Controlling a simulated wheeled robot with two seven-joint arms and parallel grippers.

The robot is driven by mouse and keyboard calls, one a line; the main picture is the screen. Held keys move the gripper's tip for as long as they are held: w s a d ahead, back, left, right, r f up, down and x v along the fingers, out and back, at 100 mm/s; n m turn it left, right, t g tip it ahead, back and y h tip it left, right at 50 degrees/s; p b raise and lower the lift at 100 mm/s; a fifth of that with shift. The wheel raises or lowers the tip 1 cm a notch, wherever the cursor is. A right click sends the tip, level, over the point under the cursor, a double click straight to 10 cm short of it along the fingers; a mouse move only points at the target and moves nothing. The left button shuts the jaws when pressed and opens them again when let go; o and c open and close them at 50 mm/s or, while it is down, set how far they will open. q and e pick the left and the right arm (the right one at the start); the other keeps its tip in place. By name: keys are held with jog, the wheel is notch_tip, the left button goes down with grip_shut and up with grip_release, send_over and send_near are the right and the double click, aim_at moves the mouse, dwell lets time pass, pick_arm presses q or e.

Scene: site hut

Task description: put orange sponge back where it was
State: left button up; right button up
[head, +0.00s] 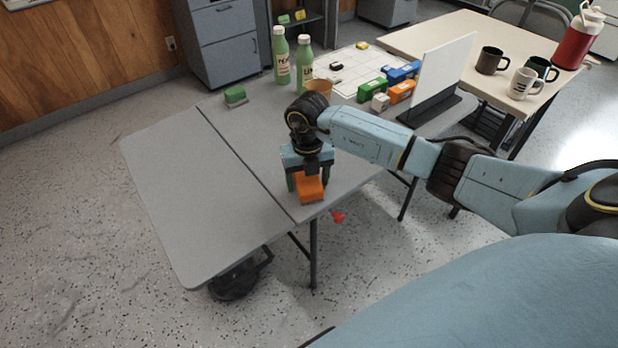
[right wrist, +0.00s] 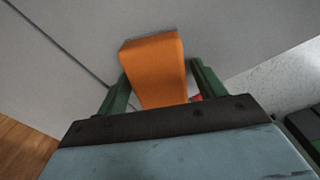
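The orange sponge (head: 310,188) is at the near corner of the grey folding table (head: 222,205), below my right gripper (head: 309,184). In the right wrist view the sponge (right wrist: 155,72) sits between the two green fingers of this gripper (right wrist: 159,72). The fingers straddle it closely, with a narrow gap showing on the right side. I cannot tell whether the sponge's underside touches the table. My left gripper is not in view.
A green-topped sponge (head: 235,95), green bottles (head: 281,58) and a tan cup (head: 319,88) stand farther back. Coloured blocks (head: 371,88) and a white upright panel (head: 445,70) are at right. The table's left part is clear. A red object (head: 338,216) shows beyond the near edge.

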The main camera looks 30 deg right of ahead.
jog(key=shift+o, duration=0.2)
jog(key=shift+f, duration=0.3)
notch_tip(320, 180, up, 13)
jog(key=p, duration=0.2)
jog(key=shift+a+f, duration=0.2)
jog(key=shift+a, duration=0.05)
jog(key=shift+w, duration=0.1)
